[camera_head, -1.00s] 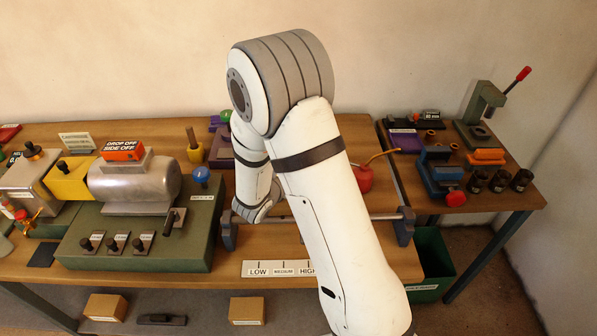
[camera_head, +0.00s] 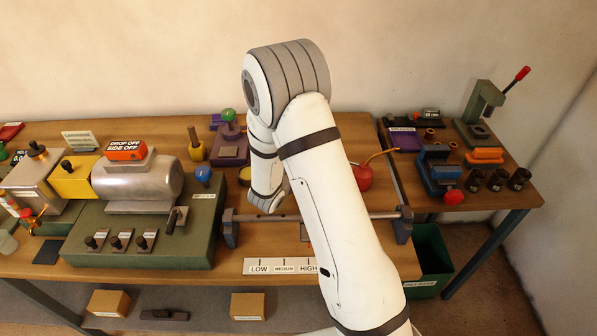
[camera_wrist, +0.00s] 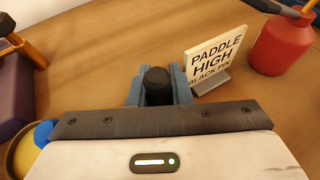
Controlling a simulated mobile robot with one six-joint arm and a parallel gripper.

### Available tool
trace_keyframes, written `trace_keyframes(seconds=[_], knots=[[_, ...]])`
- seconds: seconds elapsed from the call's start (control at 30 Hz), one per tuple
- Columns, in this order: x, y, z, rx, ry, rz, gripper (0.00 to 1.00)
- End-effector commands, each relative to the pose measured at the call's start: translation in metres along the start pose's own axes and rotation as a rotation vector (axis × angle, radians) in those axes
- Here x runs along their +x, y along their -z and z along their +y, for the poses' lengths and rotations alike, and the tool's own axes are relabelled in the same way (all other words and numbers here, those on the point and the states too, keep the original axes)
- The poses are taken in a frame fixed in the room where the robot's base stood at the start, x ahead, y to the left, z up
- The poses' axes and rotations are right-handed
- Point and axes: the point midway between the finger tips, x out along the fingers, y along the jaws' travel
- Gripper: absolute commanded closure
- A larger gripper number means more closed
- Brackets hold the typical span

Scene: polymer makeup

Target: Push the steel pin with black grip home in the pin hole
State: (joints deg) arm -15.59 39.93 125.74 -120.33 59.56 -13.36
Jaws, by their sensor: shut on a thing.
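The black grip (camera_wrist: 157,85) of the steel pin shows in the middle of the wrist view, just past the dark front edge of my gripper (camera_wrist: 158,108). The steel shank and the pin hole are hidden, so I cannot tell how deep the pin sits. In the head view my arm covers the gripper and the pin.
A white sign reading PADDLE HIGH BLACK PIN (camera_wrist: 215,55) stands close right of the grip. A red oil can (camera_wrist: 285,42) is beyond it. A steel bar (camera_head: 377,215) runs along the bench front above a LOW, MEDIUM, HIGH label (camera_head: 283,266). A purple block (camera_head: 230,150) stands behind.

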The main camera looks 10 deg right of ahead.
Motion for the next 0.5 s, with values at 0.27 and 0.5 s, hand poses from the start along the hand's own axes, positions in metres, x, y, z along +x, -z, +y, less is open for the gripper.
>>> trace_keyframes(seconds=[0.27,0.5], knots=[[0.0,-0.001,0.0,0.001,0.001,-0.001,1.0],[-0.004,-0.013,0.0,0.003,0.001,-0.002,1.0]])
